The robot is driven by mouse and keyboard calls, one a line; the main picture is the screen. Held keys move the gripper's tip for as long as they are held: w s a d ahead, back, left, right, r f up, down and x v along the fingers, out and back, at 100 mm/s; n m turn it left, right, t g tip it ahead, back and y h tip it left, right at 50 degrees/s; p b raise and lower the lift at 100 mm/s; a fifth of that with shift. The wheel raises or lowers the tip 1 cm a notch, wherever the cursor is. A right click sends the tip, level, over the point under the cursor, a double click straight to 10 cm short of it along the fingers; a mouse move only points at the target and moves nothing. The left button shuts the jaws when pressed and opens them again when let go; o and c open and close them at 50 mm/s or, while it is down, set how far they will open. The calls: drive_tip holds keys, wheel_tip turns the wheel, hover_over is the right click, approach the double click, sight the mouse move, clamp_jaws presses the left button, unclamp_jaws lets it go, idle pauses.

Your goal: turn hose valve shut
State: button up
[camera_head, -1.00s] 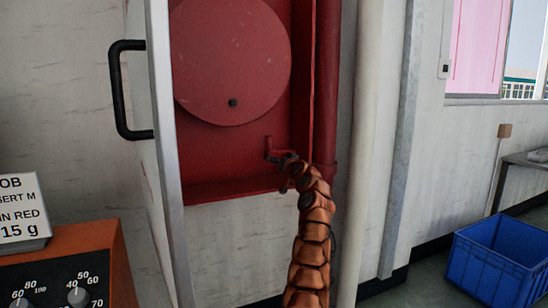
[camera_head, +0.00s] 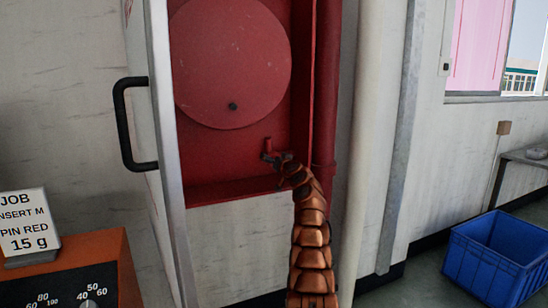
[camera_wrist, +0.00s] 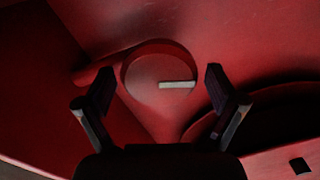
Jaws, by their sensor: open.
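The hose valve (camera_head: 268,143) is a small red fitting low in the red hose cabinet, right of centre in the head view. My gripper (camera_head: 268,158) is right at it and covers its lower part. In the wrist view the valve's round red body (camera_wrist: 143,88) lies between and beyond the fingers, with a short pale bar (camera_wrist: 178,85) across its face. The two dark fingers of my gripper (camera_wrist: 159,76) are spread wide, one on each side, with nothing gripped. I cannot tell whether either finger touches the valve.
A large red hose-reel disc (camera_head: 232,60) fills the cabinet above. The cabinet door stands open at the left with a black handle (camera_head: 126,125). A red pipe (camera_head: 325,110) runs down the right. A blue crate (camera_head: 495,262) stands on the floor at right.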

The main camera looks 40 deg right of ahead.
drive_tip(key=shift+c, duration=0.3)
drive_tip(key=c, duration=1.1)
drive_tip(key=shift+d+m, duration=0.1)
drive_tip(key=shift+m, duration=0.2)
drive_tip(key=m, duration=0.3)
drive_tip(key=shift+f+m+p, duration=0.1)
drive_tip(key=shift+m+p, duration=0.2)
drive_tip(key=shift+m, duration=0.1)
drive_tip(key=m, duration=0.2)
drive_tip(key=shift+s+d+m, duration=0.1)
drive_tip(key=shift+m, duration=0.3)
drive_tip(key=m+p, duration=0.1)
drive_tip(key=m, duration=0.4)
drive_tip(key=shift+f+m+p, duration=0.25)
drive_tip(key=shift+m+p, duration=0.15)
drive_tip(key=shift+m, duration=0.7)
